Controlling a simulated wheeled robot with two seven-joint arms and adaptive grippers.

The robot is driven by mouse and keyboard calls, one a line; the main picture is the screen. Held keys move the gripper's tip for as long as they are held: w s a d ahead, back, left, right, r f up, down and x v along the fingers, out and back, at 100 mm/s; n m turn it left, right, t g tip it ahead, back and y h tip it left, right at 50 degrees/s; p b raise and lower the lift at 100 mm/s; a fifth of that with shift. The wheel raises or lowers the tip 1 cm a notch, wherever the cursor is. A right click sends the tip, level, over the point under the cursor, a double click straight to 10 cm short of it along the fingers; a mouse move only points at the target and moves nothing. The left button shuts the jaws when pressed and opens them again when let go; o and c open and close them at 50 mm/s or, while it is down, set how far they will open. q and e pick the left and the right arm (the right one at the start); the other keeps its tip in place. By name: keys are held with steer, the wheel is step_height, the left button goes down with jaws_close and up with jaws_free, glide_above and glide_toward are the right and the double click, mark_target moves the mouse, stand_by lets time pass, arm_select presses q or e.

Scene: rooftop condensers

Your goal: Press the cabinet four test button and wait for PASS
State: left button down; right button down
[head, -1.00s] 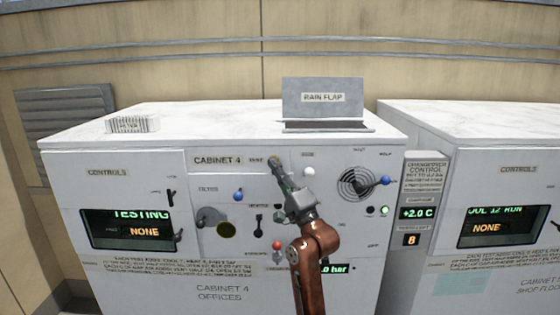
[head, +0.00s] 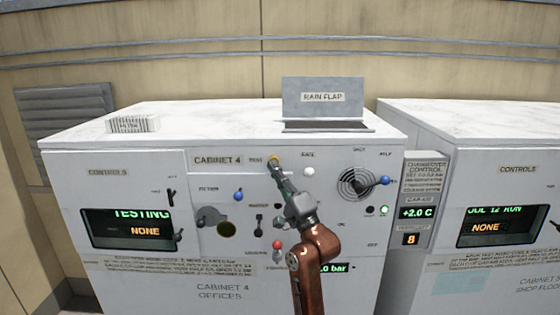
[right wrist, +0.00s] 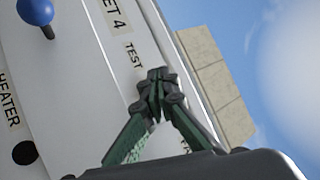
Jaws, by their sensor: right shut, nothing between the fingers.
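Cabinet 4 (head: 120,275) stands in front of me. Its test button (head: 273,158), a yellowish cap beside the TEST label, shows just above the tip of my right gripper (head: 277,165). My right gripper is shut and empty, its fingertips at or very close to the button; I cannot tell whether they touch. In the right wrist view the closed fingertips (right wrist: 157,82) sit beside the TEST label (right wrist: 133,55) and hide the button. The cabinet's display (head: 130,229) reads TESTING above, with NONE in orange below. My left gripper is not in view.
A blue knob (head: 238,195), a red knob (head: 277,244) and a white button (head: 309,171) surround my right arm. The raised rain flap (head: 322,99) stands on top. A second cabinet (head: 480,135) is at right.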

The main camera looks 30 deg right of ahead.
steer(key=s+a, duration=0.1)
steer(key=s+p, duration=0.1)
steer(key=s, duration=0.1)
steer(key=s+a, duration=0.1)
steer(key=shift+s+a+p, duration=0.15)
steer(key=shift+a+p, duration=0.15)
steer(key=shift+p, duration=0.05)
stand_by(0.7)
